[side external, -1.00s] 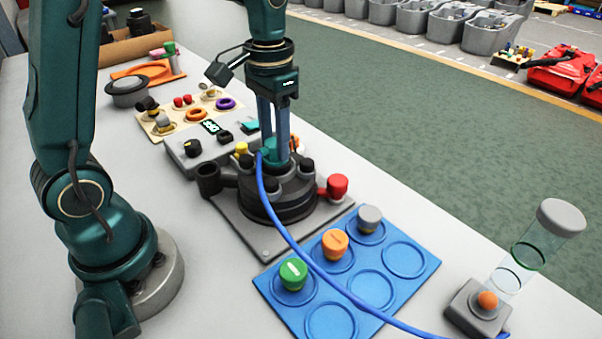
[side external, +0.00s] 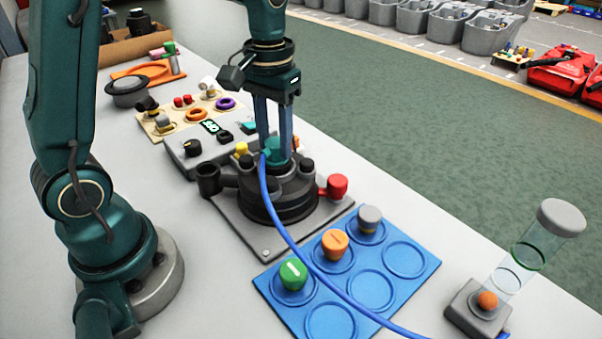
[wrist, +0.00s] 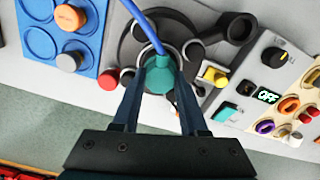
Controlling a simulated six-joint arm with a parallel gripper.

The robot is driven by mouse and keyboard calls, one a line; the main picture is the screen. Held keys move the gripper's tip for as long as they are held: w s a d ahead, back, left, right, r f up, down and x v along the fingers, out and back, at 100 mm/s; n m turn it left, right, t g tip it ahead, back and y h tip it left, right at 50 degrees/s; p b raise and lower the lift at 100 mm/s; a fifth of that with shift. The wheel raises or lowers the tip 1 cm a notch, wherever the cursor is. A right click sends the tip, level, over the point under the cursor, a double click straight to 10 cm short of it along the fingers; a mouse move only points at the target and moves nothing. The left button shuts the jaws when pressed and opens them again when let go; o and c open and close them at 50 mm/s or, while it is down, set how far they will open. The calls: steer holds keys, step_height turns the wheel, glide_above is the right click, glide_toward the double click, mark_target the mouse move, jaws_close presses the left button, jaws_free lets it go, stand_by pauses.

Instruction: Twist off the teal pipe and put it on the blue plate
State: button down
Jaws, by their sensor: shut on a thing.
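The teal pipe (side external: 276,148) stands in the middle of the black round base (side external: 283,205), with a blue hose running from it. My gripper (side external: 274,143) points down over the base, shut on the teal pipe. In the wrist view the pipe (wrist: 160,76) shows between the two fingers, and the fingertips hide part of its sides. The blue plate (side external: 372,289) lies to the right and in front of the base. It carries a green cap (side external: 293,274), an orange cap (side external: 335,244) and a grey cap (side external: 369,219) in rings; its other rings are empty.
The blue hose (side external: 300,245) crosses over the plate. A red knob (side external: 337,186) sticks out at the base's right. A control box (side external: 205,150) with an OFF display stands behind the base. A clear cylinder (side external: 527,258) on a grey block stands at the far right.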

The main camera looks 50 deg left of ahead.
steer(key=shift+n, duration=0.8)
steer(key=shift+n, duration=0.3)
jaws_free()
steer(key=shift+r, duration=3.5)
steer(key=shift+c, duration=0.3)
